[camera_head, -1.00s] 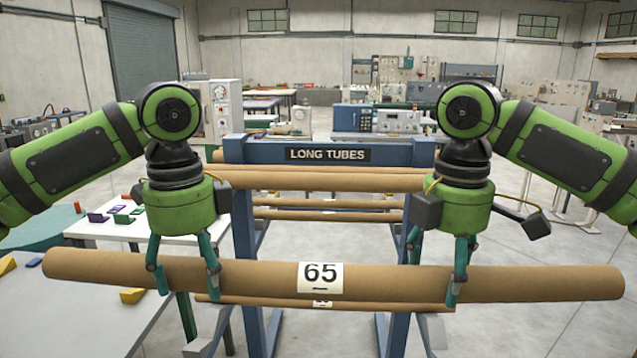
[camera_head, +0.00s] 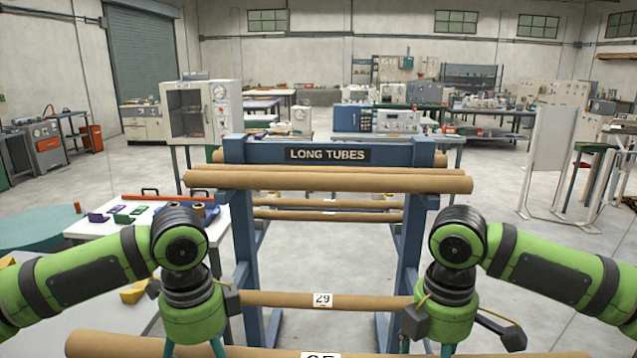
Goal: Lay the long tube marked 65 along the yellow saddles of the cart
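The long brown tube marked 65 (camera_head: 112,345) lies crosswise at the bottom edge of the head view. Only its upper side and the top of its white label show. My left gripper (camera_head: 195,347) reaches down to the tube on the left of the label. My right gripper (camera_head: 445,348) reaches down to it on the right. Both appear shut on the tube, but their fingertips are cut off by the frame's lower edge.
A blue rack (camera_head: 231,152) signed LONG TUBES stands ahead, with brown tubes (camera_head: 330,181) across it. A tube marked 29 (camera_head: 270,299) lies lower down. A white table (camera_head: 75,232) with small coloured parts is at left.

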